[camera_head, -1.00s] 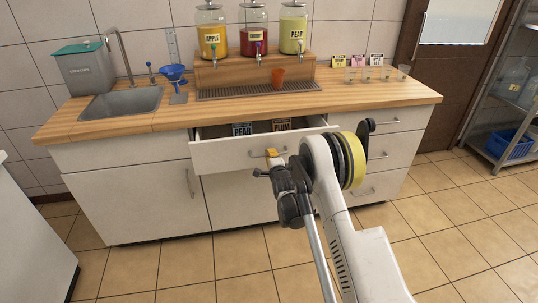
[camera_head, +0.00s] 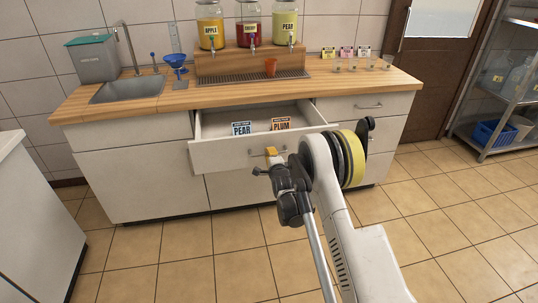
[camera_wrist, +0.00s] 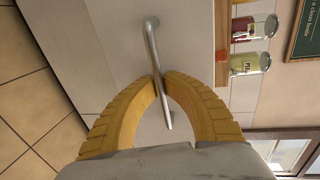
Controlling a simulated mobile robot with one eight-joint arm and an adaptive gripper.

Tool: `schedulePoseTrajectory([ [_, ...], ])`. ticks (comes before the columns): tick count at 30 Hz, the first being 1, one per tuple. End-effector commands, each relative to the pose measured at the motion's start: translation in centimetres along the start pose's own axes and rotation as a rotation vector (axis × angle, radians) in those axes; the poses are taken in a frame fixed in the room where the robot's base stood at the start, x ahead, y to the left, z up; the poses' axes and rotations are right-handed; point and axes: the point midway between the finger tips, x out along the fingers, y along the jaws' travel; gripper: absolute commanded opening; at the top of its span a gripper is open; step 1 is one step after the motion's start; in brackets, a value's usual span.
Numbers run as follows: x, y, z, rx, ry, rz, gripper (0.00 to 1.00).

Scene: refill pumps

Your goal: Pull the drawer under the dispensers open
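The white drawer (camera_head: 215,156) under the dispensers stands well out from the counter front. Inside it lie a PEAR card (camera_head: 241,129) and a PLUM card (camera_head: 281,124). My gripper (camera_head: 271,152) is at the drawer front, with the arm hiding part of its right side. In the wrist view, the yellow fingers of my gripper (camera_wrist: 161,76) are closed around the metal bar handle (camera_wrist: 151,45) of the drawer. The dispensers, apple (camera_head: 210,30), a red one (camera_head: 249,34) and pear (camera_head: 285,27), stand on a wooden stand on the counter.
The wooden counter (camera_head: 130,108) holds a sink (camera_head: 128,90), a blue funnel (camera_head: 176,72), an orange cup (camera_head: 271,67) and several small glasses at right. A white cabinet (camera_head: 35,215) stands at far left. The tiled floor (camera_head: 190,250) in front is clear.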

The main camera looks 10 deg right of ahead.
Motion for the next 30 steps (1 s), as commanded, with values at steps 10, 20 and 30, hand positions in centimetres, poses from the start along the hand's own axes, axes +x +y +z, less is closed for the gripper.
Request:
schedulePoseTrajectory([
  [10,0.0,-0.1,0.0,0.0,0.0,-0.001,0.32],
  [20,-1.9,-0.1,0.0,0.0,0.0,0.0,0.32],
  [30,-7.0,0.0,0.0,0.0,0.0,-0.001,0.32],
])
